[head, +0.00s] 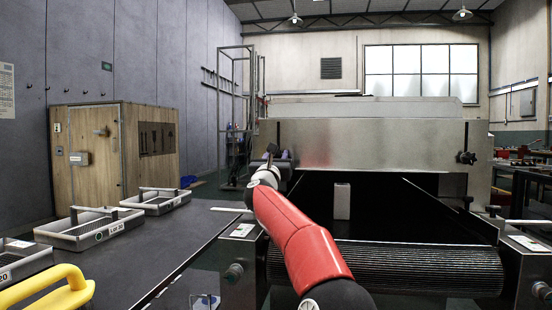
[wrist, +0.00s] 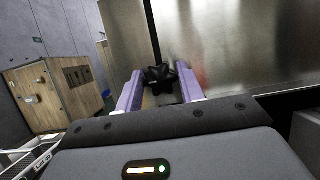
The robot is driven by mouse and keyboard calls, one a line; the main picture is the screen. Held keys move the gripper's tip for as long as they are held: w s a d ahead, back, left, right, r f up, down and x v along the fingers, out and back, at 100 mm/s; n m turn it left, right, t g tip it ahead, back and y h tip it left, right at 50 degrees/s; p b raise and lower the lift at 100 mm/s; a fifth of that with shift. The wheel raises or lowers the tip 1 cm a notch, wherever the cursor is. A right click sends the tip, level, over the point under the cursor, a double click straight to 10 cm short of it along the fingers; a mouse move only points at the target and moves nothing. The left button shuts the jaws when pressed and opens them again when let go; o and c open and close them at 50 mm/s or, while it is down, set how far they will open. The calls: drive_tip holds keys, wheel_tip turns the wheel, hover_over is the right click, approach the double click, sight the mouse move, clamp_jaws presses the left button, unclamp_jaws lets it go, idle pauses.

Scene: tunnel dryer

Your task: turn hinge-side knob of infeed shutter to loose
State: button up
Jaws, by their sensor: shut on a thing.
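The infeed shutter is a brushed metal panel (head: 375,145) across the dryer mouth; it also shows in the wrist view (wrist: 235,50). A black lobed knob (wrist: 160,78) sits at the shutter's left edge, by a dark vertical gap. My gripper (wrist: 159,82) has its two purple fingers on either side of this knob, shut on it. In the head view my gripper (head: 281,156) is at the shutter's lower left, and my red arm and the gripper hide most of the knob. A second black knob (head: 466,157) is at the shutter's right edge. The knob's loose or tight marking cannot be seen.
A ribbed roller (head: 415,268) and dark belt lie before the shutter, with a pale upright block (head: 342,201) on the belt. Grey trays (head: 90,230) and a yellow handle (head: 45,288) are on the left bench. A wooden cabinet (head: 85,155) stands behind.

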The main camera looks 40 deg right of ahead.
drive_tip(key=shift+n, duration=0.5)
drive_tip(key=n+t+y+b, duration=0.1)
drive_tip(key=n, duration=0.1)
drive_tip(key=shift+n, duration=0.4)
drive_tip(key=n+y, duration=0.1)
drive_tip(key=n, duration=0.1)
drive_tip(key=n+t+y, duration=0.1)
drive_tip(key=n, duration=0.2)
drive_tip(key=shift+t+y, duration=0.3)
drive_tip(key=shift+y, duration=0.1)
drive_tip(key=n+y+p, duration=0.1)
drive_tip(key=n, duration=0.2)
drive_tip(key=n+y, duration=0.1)
drive_tip(key=n, duration=0.2)
drive_tip(key=n+y+p, duration=0.1)
drive_tip(key=n, duration=0.2)
drive_tip(key=shift+r+y+p, duration=0.3)
drive_tip(key=shift+p, duration=0.05)
drive_tip(key=shift+f+n+g+y+p, duration=0.1)
drive_tip(key=shift+n+g+y+p, duration=0.15)
drive_tip(key=shift+n+g+p, duration=1.25)
drive_tip(key=shift+r+n+g+y+p, duration=0.15)
drive_tip(key=shift+n+y+p, duration=0.15)
drive_tip(key=shift+n+p, duration=2.35)
drive_tip(key=shift+f+n+g+y+p, duration=0.2)
drive_tip(key=shift+n+g+p, duration=0.65)
drive_tip(key=shift+n+p, duration=1.2)
